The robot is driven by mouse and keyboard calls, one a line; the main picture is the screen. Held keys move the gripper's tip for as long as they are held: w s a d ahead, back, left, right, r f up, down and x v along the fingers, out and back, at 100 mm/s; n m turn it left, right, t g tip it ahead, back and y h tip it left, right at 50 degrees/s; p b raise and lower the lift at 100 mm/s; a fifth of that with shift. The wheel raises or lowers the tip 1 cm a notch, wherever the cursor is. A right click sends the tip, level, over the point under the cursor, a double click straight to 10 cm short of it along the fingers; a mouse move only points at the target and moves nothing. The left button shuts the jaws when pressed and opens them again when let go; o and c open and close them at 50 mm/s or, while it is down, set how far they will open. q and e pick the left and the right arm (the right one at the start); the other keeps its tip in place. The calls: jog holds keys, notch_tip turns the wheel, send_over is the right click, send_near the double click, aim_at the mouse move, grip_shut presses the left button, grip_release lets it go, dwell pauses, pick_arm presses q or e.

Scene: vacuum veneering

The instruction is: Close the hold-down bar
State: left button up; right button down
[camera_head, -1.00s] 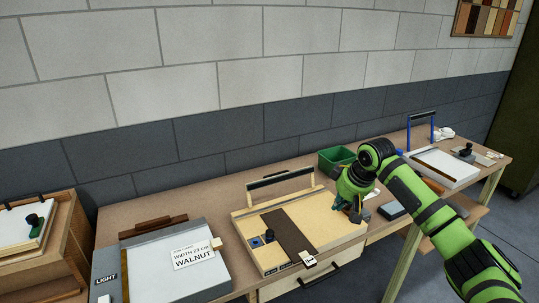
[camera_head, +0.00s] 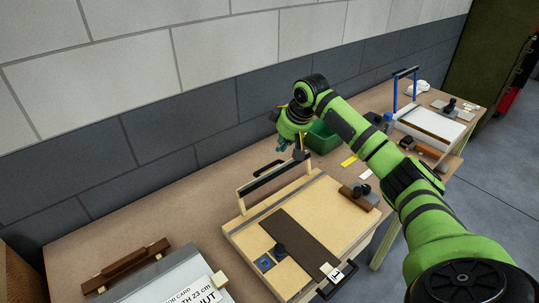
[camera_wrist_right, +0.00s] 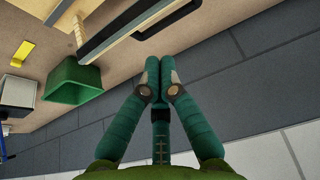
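The hold-down bar (camera_head: 275,180) is a dark strip with a handle, raised on light posts at the back edge of the pale wooden board (camera_head: 335,203). My right gripper (camera_head: 281,145) is above the table behind the bar, close to the wall, and looks apart from the bar. In the wrist view its teal fingers (camera_wrist_right: 160,62) meet at the tips with nothing between them, and the bar (camera_wrist_right: 130,28) runs just beyond them. My left gripper is out of view.
A green bin (camera_head: 322,138) stands right of the bar, partly behind my right arm. A brown block with a dark knob (camera_head: 359,196) sits on the board's right side. A white board with a blue frame (camera_head: 432,124) stands farther right.

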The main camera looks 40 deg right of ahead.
jog(key=p, duration=0.2)
send_near(271, 165)
jog(key=x, duration=0.2)
jog(key=shift+a+f, duration=0.15)
jog(key=shift+f, duration=0.2)
jog(key=x, duration=0.3)
jog(key=shift+w+f, duration=0.1)
jog(key=shift+w, duration=0.05)
jog(key=shift+f, duration=0.15)
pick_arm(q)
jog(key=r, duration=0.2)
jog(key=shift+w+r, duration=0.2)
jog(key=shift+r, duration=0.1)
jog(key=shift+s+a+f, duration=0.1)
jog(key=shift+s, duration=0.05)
pick_arm(e)
jog(key=shift+w+f, duration=0.1)
